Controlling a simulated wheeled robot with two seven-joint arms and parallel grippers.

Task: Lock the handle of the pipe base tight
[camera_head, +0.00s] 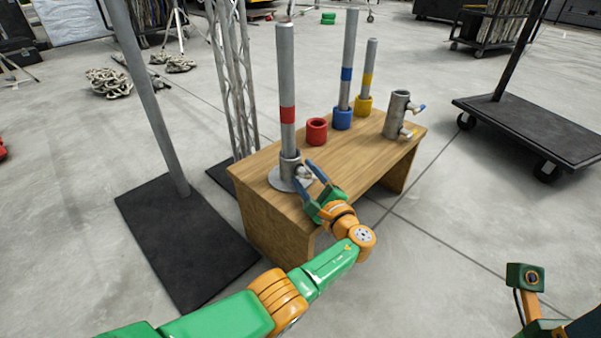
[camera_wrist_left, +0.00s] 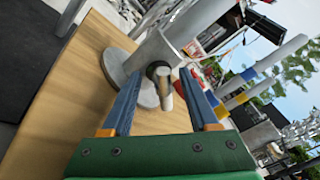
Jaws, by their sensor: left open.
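The grey pipe base (camera_head: 280,180) has a round flange and stands at the near left end of the wooden table. A tall grey pipe with a red band (camera_head: 287,90) stands upright in it. The base's handle (camera_wrist_left: 166,92), a short light rod with a dark collar, sticks out towards my left gripper (camera_head: 307,176). In the left wrist view the open blue fingers of this gripper (camera_wrist_left: 160,84) lie on either side of the handle, with gaps visible. Part of the handle is hidden by the fingers in the head view. Only part of my right arm shows, at the lower right.
The wooden table (camera_head: 340,165) also holds a red ring (camera_head: 316,130), a pipe in a blue base (camera_head: 342,118), a pipe in a yellow base (camera_head: 364,103) and a grey clamp tube (camera_head: 396,115). A black cart (camera_head: 535,125) stands right; a black stand plate (camera_head: 185,240) lies left.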

